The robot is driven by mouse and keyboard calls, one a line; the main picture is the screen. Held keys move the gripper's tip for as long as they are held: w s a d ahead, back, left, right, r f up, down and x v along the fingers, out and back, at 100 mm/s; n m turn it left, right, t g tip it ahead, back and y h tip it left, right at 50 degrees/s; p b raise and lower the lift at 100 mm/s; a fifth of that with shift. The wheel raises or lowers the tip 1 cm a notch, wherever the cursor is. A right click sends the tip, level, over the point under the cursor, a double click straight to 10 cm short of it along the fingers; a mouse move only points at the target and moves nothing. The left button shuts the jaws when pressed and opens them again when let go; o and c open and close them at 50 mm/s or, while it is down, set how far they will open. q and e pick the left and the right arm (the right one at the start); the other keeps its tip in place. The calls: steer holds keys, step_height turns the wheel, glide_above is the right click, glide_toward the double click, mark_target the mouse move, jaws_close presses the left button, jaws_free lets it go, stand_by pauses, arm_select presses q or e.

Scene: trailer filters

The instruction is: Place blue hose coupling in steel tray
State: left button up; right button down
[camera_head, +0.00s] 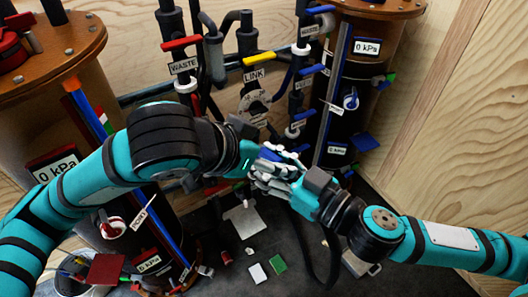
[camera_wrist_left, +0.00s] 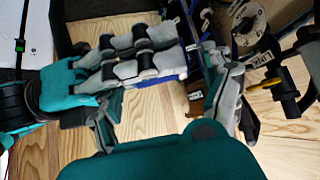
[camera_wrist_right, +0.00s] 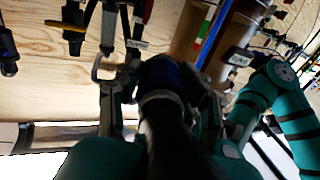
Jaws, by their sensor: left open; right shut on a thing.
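The blue hose coupling (camera_head: 271,154) is partly hidden among the fingers where my two grippers meet in the head view. My right gripper (camera_head: 285,172) is shut on it. The right wrist view shows its dark blue body (camera_wrist_right: 165,78) between the fingers, with a dark hose-like part running towards the camera. The left wrist view shows a blue patch (camera_wrist_left: 172,78) beside the right gripper's fingers. My left gripper (camera_wrist_left: 165,108) is open, its fingers on either side of the right gripper's fingers and the coupling. I cannot clearly identify the steel tray; a grey metal piece (camera_head: 357,262) lies low right.
A wooden-topped filter column (camera_head: 60,55) stands left and another (camera_head: 375,8) at the upper right. Valve pipes with red, yellow (camera_head: 259,59) and blue handles stand behind the grippers. A grey plate (camera_head: 245,220) and small green (camera_head: 278,263) and white pieces lie on the dark floor.

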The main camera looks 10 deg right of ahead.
arm_select(q)
steer(key=c, duration=1.3)
arm_select(e)
steer(key=c, duration=0.7)
jaws_free()
steer(key=shift+w+f, duration=0.1)
